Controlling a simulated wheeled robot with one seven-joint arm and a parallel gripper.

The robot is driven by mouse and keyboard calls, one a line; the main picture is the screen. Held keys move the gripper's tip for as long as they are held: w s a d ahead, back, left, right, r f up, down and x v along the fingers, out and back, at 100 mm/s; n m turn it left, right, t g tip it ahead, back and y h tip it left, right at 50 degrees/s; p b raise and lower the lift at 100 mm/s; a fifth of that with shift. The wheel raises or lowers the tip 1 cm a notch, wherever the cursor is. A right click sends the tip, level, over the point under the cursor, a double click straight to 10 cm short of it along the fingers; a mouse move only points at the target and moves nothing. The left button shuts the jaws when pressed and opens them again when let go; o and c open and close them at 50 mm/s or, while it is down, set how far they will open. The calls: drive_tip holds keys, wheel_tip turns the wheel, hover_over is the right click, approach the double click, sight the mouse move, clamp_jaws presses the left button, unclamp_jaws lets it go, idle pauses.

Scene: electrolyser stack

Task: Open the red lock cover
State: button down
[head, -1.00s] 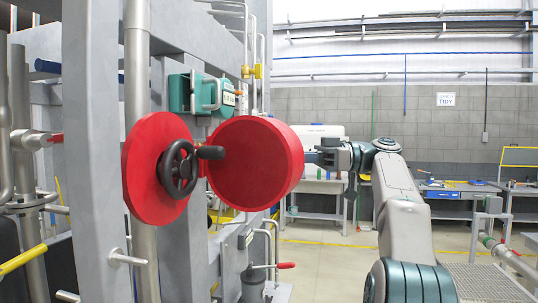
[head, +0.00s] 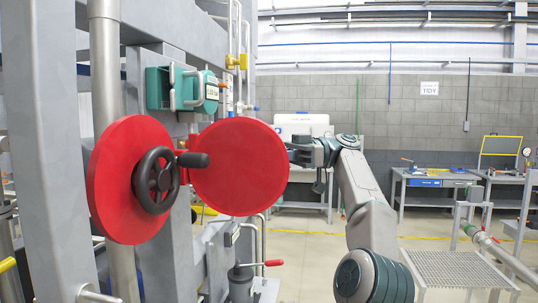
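The red lock cover shows as two round red parts in the head view. Its left disc (head: 113,200) stands upright behind a black handwheel (head: 157,181), which is uncovered, with its knob pointing right. Its right round part (head: 242,178) stands swung out to the right of the wheel, apart from the left disc at the outer edge. My gripper (head: 293,153) is at the right edge of this right part, partly behind it. Its fingertips are hidden, so I cannot tell whether it grips the rim.
A grey steel frame (head: 48,140) with vertical pipes stands at the left. A teal box (head: 181,89) sits above the cover. A red-handled valve (head: 262,263) is below it. Workbenches (head: 437,183) line the back wall, and a grating platform (head: 455,269) is at right. Floor between is open.

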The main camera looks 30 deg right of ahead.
drive_tip(key=shift+f, duration=0.1)
drive_tip(key=c, duration=1.5)
unclamp_jaws()
drive_tip(key=shift+o, duration=0.2)
